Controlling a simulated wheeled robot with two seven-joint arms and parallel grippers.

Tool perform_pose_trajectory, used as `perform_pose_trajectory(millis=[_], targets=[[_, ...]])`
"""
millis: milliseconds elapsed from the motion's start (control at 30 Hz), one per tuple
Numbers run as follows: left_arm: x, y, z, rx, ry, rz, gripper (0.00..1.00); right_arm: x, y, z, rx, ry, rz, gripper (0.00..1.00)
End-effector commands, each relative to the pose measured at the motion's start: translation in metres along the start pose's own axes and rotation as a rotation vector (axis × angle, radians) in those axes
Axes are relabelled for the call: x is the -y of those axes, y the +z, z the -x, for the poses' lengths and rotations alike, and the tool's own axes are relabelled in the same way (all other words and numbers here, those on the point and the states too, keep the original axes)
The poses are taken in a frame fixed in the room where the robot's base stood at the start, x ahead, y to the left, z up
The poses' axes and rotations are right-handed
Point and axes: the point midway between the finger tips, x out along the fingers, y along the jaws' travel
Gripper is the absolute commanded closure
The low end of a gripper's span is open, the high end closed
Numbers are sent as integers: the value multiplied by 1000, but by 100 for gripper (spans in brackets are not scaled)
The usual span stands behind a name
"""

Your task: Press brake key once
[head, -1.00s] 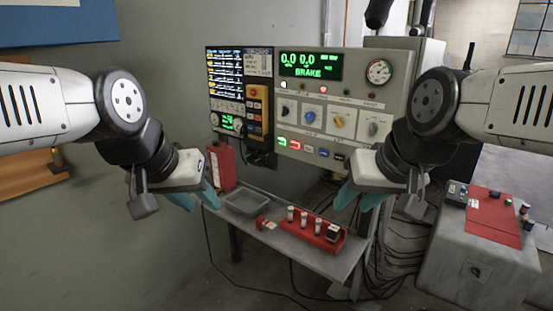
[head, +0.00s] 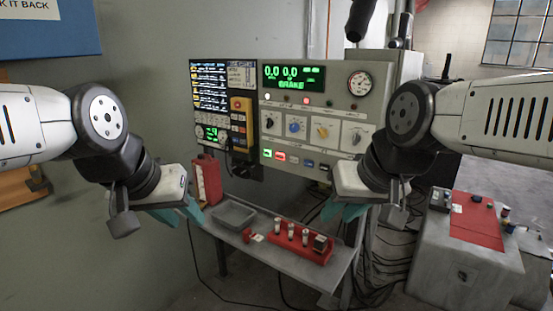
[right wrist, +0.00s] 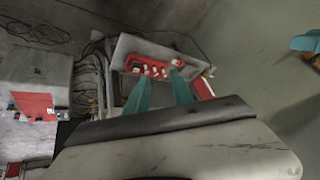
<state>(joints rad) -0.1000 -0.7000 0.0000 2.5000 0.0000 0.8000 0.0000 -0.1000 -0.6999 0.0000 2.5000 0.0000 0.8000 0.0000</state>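The control panel (head: 322,115) stands ahead with a green-lit display (head: 295,76) that reads BRAKE. Below its knobs is a row of small keys: a green key (head: 267,153), a red key (head: 280,156), a blue key (head: 295,160) and others to their right. The labels are too small to read, so I cannot tell which is the brake key. My left gripper (head: 186,212) is open and empty, below and left of the panel. My right gripper (head: 344,211) is open and empty, below the keys; its parted teal fingers (right wrist: 160,93) show in the right wrist view. Neither touches the panel.
A low bench (head: 262,250) below the panel holds a grey tray (head: 234,216), a red block with several cylinders (head: 298,243) and a red container (head: 207,180). A grey cabinet (head: 463,255) stands at right. Cables lie on the floor.

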Motion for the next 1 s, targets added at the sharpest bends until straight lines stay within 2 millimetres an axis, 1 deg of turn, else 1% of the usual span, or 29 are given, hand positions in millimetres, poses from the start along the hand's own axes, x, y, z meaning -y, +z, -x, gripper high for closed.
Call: perform_pose_trajectory(millis=[33,100,133,1000], targets=[[0,0,0,0,0,0,64,0,0,0,0,0,0,83],[0,0,0,0,0,0,64,0,0,0,0,0,0,97],[0,0,0,0,0,0,64,0,0,0,0,0,0,100],[0,0,0,0,0,0,64,0,0,0,0,0,0,100]])
